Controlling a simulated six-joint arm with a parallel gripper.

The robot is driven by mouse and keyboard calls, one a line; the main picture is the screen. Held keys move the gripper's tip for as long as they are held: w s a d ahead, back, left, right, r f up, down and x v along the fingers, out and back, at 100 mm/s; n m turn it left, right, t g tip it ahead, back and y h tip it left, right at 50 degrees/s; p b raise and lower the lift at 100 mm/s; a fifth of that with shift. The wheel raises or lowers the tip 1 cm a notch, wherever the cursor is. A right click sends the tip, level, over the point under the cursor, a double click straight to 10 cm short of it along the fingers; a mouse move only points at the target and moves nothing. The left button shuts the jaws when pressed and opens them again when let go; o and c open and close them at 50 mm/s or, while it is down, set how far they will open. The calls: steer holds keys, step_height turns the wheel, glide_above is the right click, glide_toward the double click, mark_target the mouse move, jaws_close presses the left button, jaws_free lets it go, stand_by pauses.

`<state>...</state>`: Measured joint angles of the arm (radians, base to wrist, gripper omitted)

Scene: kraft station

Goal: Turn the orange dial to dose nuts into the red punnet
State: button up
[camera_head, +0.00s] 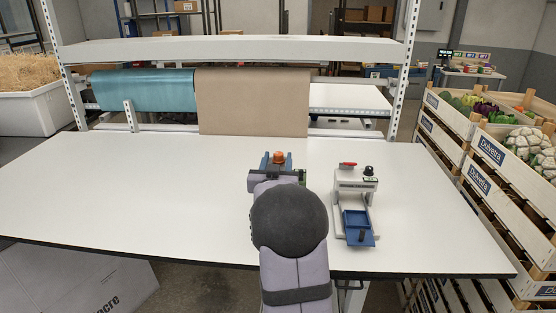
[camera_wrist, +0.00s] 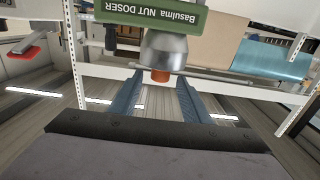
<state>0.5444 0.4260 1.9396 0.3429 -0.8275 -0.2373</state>
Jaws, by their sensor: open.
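The orange dial (camera_head: 278,156) shows just past the end of my gripper (camera_head: 277,163). In the wrist view the dial (camera_wrist: 160,76) sits at the end of a shiny metal cone (camera_wrist: 163,50), below a green "NUT DOSER" sign (camera_wrist: 150,14) that reads upside down. My gripper (camera_wrist: 159,82) is open, with one blue finger on either side of the dial. I cannot tell whether the fingers touch it. My arm hides most of the doser in the head view. The red punnet cannot be made out in either view.
A white device (camera_head: 355,182) with a red handle, black knob and blue tray (camera_head: 357,226) stands close on the right. Paper rolls and a shelf (camera_head: 235,49) line the back. Vegetable crates (camera_head: 488,160) stand beyond the right edge. The white tabletop (camera_head: 130,195) is clear at left.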

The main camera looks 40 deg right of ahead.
mark_target(279, 152)
steer(key=shift+r+p, duration=0.1)
steer(key=shift+p, duration=0.4)
steer(key=p, duration=0.3)
steer(key=shift+r, duration=0.2)
steer(key=shift+p, duration=0.7)
steer(key=shift+f+p, duration=0.15)
steer(key=shift+p, duration=0.45)
steer(key=shift+f+p, duration=0.3)
steer(key=shift+p, duration=0.1)
steer(key=shift+p+x, duration=1.4)
steer(key=shift+x, duration=1.2)
steer(key=shift+p+x, duration=0.4)
steer(key=shift+x, duration=0.65)
steer(key=shift+f, duration=0.1)
steer(key=shift+c, duration=0.3)
